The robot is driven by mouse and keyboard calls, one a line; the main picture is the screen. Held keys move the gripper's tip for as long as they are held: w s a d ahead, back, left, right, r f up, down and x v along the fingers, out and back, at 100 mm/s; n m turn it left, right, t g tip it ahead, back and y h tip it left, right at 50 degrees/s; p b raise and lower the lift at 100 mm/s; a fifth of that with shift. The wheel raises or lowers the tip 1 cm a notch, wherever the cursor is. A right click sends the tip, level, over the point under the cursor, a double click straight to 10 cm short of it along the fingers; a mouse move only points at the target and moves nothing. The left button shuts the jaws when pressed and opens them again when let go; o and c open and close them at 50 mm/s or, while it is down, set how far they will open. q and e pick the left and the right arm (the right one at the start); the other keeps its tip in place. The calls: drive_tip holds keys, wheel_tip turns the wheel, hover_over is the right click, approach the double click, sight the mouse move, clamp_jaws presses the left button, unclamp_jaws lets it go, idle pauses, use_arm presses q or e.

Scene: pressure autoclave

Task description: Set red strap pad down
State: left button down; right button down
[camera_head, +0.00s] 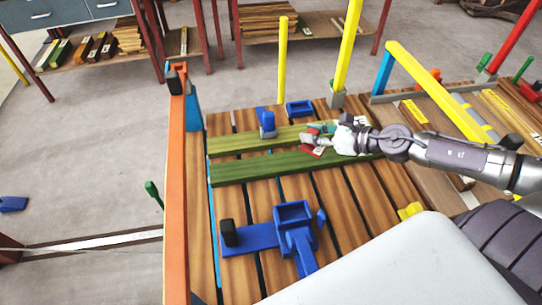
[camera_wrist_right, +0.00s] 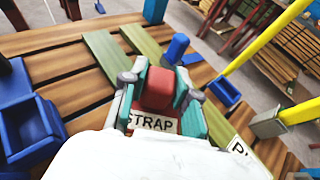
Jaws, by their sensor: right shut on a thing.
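The red strap pad (camera_head: 316,151) is held at my right gripper (camera_head: 320,137), over the two green boards near the middle of the slatted wooden deck. In the right wrist view the pad (camera_wrist_right: 158,92) sits between the teal fingers of the gripper (camera_wrist_right: 160,84), with a white label reading "STRAP". I cannot tell whether the pad touches the boards. The light green board (camera_head: 235,145) and the dark green board (camera_head: 238,171) lie side by side. My left gripper is not in view.
A blue clamp (camera_head: 266,122) stands by the light green board, with an open blue box (camera_head: 300,109) behind it. A larger blue fixture (camera_head: 295,233) is on the near deck. An orange beam (camera_head: 176,200) edges the left side. Yellow posts (camera_head: 347,45) rise behind.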

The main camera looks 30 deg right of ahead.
drive_tip(key=shift+w+a, duration=0.3)
drive_tip(key=shift+w, duration=0.05)
drive_tip(key=shift+w+a+f+p, duration=0.1)
drive_tip(key=shift+w+a+p, duration=0.1)
drive_tip(key=shift+p, duration=0.2)
drive_tip(key=w+a+f+p, duration=0.1)
drive_tip(key=a+f, duration=0.1)
drive_tip(key=w+a+f+p, duration=0.1)
drive_tip(key=w+a+p, duration=0.1)
drive_tip(key=w+a+f+p, duration=0.1)
drive_tip(key=w+a+f, duration=0.1)
drive_tip(key=shift+w+a+f+p, duration=0.25)
drive_tip(key=shift+a+f+p, duration=0.1)
drive_tip(key=shift+a+p, duration=0.05)
drive_tip(key=shift+w+a+f, duration=0.1)
drive_tip(key=shift+a+f, duration=0.05)
drive_tip(key=shift+f, duration=0.15)
wheel_tip(320, 180, down, 3)
drive_tip(key=b, duration=0.2)
drive_tip(key=shift+b, duration=0.3)
drive_tip(key=shift+f+b, duration=0.35)
drive_tip(key=shift+f, duration=0.15)
drive_tip(key=shift+r, duration=0.1)
